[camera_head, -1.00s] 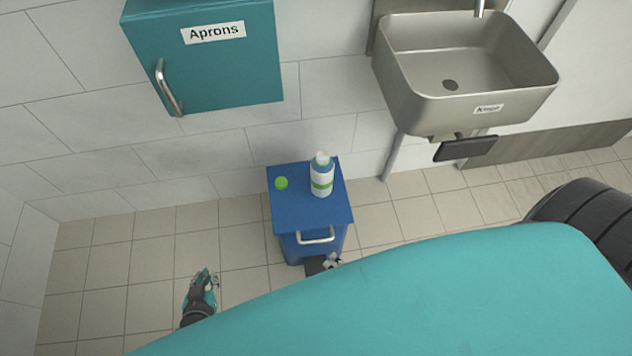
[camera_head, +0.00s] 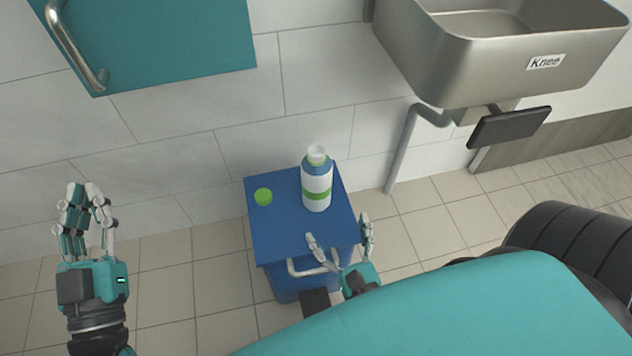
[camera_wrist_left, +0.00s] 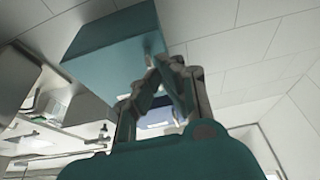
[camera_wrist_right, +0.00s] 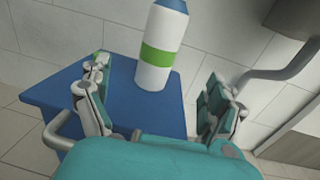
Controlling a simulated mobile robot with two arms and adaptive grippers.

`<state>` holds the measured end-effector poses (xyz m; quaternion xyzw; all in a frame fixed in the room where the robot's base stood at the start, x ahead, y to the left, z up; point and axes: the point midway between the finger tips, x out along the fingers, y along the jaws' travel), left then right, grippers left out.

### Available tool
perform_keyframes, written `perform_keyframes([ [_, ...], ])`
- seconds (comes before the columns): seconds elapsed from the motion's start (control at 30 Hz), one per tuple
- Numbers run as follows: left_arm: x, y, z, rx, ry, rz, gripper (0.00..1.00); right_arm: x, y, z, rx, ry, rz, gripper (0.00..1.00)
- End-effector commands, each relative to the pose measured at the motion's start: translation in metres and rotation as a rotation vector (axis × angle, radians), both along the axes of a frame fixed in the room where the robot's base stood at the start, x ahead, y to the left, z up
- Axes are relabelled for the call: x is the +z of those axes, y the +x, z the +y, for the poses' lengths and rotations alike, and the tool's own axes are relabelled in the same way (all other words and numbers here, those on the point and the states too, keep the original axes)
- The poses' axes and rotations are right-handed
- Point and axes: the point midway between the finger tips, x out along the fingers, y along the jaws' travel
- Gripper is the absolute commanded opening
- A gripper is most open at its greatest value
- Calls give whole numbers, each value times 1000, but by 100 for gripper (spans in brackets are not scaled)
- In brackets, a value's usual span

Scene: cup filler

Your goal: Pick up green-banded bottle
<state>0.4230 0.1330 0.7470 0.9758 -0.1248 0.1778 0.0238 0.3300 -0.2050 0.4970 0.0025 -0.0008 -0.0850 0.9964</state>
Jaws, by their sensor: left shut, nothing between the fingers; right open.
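The cabinet handle (camera_head: 312,265) is just below my right gripper. A teal wall cabinet (camera_head: 160,45) hangs at upper left. A steel sink (camera_head: 500,75) with a black knee plate (camera_head: 509,127) is at right.

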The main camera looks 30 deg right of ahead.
Motion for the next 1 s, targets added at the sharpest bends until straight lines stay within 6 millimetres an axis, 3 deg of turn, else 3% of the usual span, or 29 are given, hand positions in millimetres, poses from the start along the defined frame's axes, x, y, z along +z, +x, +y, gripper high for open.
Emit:
perform_keyframes([
  [0.1,6,-2,-1,-2,-12,-40,0,1,28,-4,-1,-1,-5,91],
  [0.3,14,-6,-1,-5,-25,-87,0,0,65,-11,1,-2,-3,91],
  [0.57,17,-8,-1,-7,-31,-113,0,0,85,-14,1,-3,1,91],
  [0.83,32,-17,0,-12,-59,-209,0,0,123,-20,2,-3,0,91],
  [1.0,35,-18,0,-12,-64,-226,0,0,132,-22,2,-4,2,91],
])
